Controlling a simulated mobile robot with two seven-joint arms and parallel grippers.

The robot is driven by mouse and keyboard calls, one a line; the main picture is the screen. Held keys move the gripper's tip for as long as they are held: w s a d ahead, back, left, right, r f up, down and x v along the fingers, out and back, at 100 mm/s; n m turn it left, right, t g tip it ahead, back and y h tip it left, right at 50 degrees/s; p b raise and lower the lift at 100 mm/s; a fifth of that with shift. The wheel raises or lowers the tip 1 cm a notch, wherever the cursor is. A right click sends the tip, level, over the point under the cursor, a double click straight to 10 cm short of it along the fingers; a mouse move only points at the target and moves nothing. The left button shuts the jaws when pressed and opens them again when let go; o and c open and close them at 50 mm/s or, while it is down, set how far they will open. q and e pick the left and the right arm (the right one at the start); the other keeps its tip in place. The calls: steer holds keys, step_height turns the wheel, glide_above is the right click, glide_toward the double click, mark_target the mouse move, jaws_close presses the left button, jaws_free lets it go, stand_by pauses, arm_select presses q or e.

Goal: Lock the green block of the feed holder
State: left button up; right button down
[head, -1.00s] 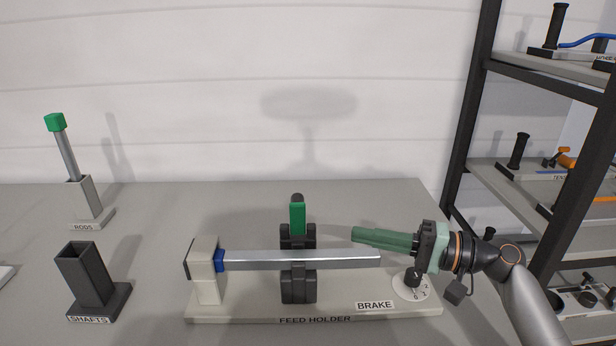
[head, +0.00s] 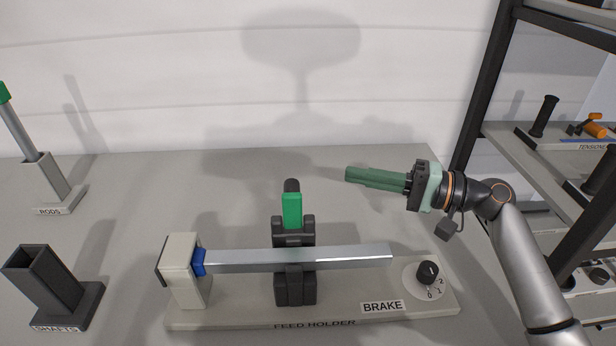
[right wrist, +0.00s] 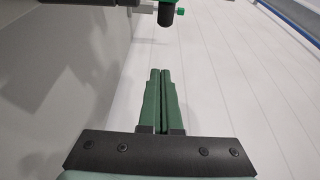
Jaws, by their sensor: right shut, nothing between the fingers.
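The feed holder (head: 240,318) stands on the bench, with a metal bar (head: 340,257) lying across it from a cream post (head: 182,270) with a blue collar. The green block (head: 292,211) with a black tip stands upright above the black clamp (head: 295,290) at the bar's middle. A green piece with a black end (right wrist: 167,17) at the top of the right wrist view looks like this block. My right gripper (head: 348,174) is shut and empty, right of the block and somewhat higher in the picture, its fingers pointing left. My left gripper is out of view.
A brake dial (head: 428,272) with a black knob sits at the holder's right end. A shafts holder (head: 45,290) and a rods holder (head: 52,185) stand at left. A shelf rack (head: 490,90) stands at right. The bench behind the clamp is clear.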

mark_target(292, 203)
arm_select(q)
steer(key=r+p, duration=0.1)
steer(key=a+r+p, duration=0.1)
steer(key=p, duration=0.1)
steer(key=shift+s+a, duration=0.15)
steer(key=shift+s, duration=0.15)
arm_select(e)
steer(key=a, duration=0.9)
steer(key=shift+s+a, duration=0.2)
steer(key=shift+s, duration=0.1)
